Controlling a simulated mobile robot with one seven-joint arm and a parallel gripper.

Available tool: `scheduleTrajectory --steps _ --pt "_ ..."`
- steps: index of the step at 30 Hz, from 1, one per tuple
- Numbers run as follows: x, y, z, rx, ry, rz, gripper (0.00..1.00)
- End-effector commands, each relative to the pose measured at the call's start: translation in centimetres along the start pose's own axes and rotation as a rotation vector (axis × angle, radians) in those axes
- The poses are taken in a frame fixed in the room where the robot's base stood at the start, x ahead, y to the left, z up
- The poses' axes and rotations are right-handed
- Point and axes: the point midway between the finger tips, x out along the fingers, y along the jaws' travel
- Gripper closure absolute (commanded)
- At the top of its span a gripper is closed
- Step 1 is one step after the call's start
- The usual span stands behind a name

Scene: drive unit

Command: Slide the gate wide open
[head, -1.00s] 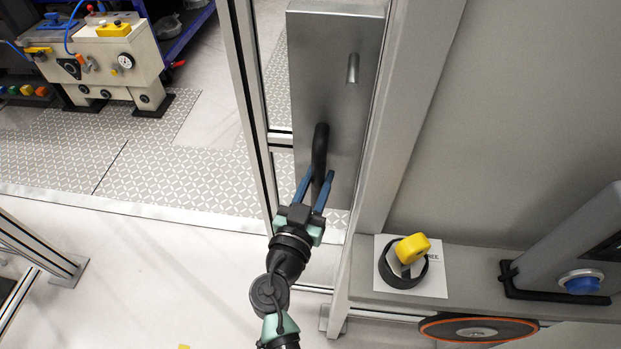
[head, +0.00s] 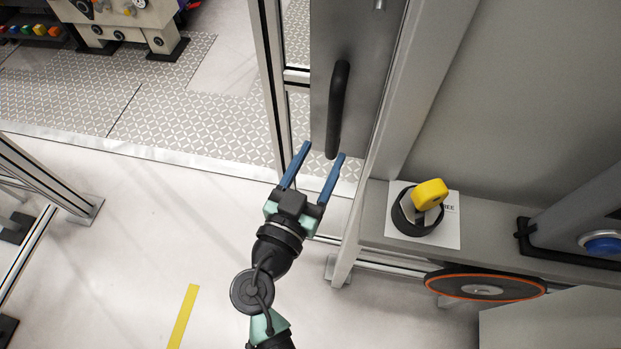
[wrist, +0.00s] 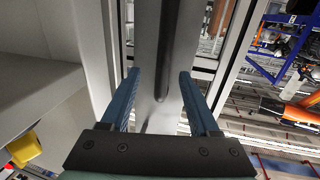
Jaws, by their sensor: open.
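The gate's grey metal plate (head: 362,60) with its black bar handle (head: 338,110) stands close against the grey post at the right. The gate's aluminium frame upright (head: 274,80) is just left of the plate. A wide gap lies to the left of that upright. My gripper (head: 323,150) is open and empty. Its blue fingertips are near the handle's lower end, apart from it as far as I can tell. In the wrist view the handle (wrist: 167,50) runs up ahead, between and beyond the open fingers (wrist: 159,72).
A grey ledge at the right carries a yellow knob (head: 430,194) in a black ring. An orange-rimmed disc (head: 485,287) is below it. A fence post (head: 45,175) stands at the left. A machine (head: 120,20) stands beyond the gap. The floor between is clear.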

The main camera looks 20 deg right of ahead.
Motion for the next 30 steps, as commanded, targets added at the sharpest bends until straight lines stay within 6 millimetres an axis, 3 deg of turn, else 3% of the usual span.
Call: scheduleTrajectory --steps 3,9,27,30 --pt "-2.2 0.1 0.3 0.0 -0.002 -0.001 0.38" --pt "-4.0 0.1 0.1 0.0 0.0 0.001 0.38" --pt "-4.2 0.1 0.0 0.0 0.0 0.003 0.38" --pt "-3.7 -0.5 -1.1 0.017 -0.007 -0.005 0.38"
